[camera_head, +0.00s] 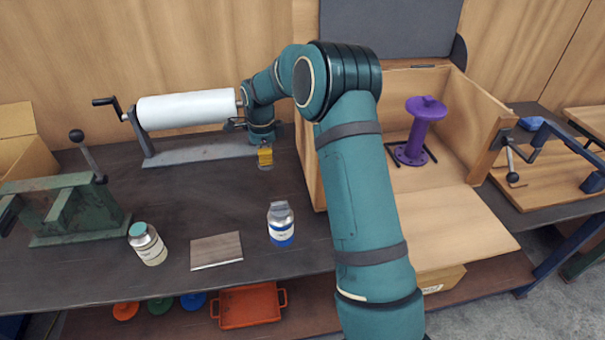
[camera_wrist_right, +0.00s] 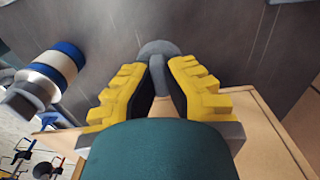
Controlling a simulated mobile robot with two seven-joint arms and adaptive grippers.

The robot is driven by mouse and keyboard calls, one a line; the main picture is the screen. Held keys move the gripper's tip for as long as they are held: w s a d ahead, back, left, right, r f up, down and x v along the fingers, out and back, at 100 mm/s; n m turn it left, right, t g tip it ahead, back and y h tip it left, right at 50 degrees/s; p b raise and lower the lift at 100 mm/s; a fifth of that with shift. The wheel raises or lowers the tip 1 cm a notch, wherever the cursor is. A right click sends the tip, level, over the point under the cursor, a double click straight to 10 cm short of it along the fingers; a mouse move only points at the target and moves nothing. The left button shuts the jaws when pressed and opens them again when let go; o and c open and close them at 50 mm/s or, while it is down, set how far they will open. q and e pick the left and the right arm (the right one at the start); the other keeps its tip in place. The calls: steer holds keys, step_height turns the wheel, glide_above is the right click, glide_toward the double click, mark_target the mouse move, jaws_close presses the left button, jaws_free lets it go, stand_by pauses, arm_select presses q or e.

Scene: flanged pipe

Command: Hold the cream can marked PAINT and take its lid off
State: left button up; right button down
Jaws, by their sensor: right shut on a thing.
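A metal can with a cream label (camera_head: 150,248) stands at the front left of the dark bench. Its top shows as a teal disc with no tab on it; its lettering is too small to read. My right gripper (camera_head: 265,158), with yellow fingers, is above the bench, behind the cans and well apart from the cream can. In the right wrist view its fingers (camera_wrist_right: 160,66) are shut on the tab of a round grey piece (camera_wrist_right: 158,47) that looks like a lid. My left gripper is not in view.
A metal can with a blue band (camera_head: 281,233) and a grey tabbed lid stands to the right; it also shows in the wrist view (camera_wrist_right: 58,66). A flat plate (camera_head: 216,250) lies between the cans. A white roller (camera_head: 187,108), a green vise (camera_head: 72,207) and a wooden box (camera_head: 450,215) surround the bench space.

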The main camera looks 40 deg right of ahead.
glide_above(269, 189)
step_height(269, 189, down, 4)
steer(key=shift+s+f+b, duration=0.1)
steer(key=shift+b, duration=0.2)
steer(key=shift+f+b, duration=0.35)
steer(key=shift+f, duration=2.4)
steer(key=shift+f, duration=0.1)
steer(key=c, duration=1.1)
jaws_free()
steer(key=shift+c, duration=0.2)
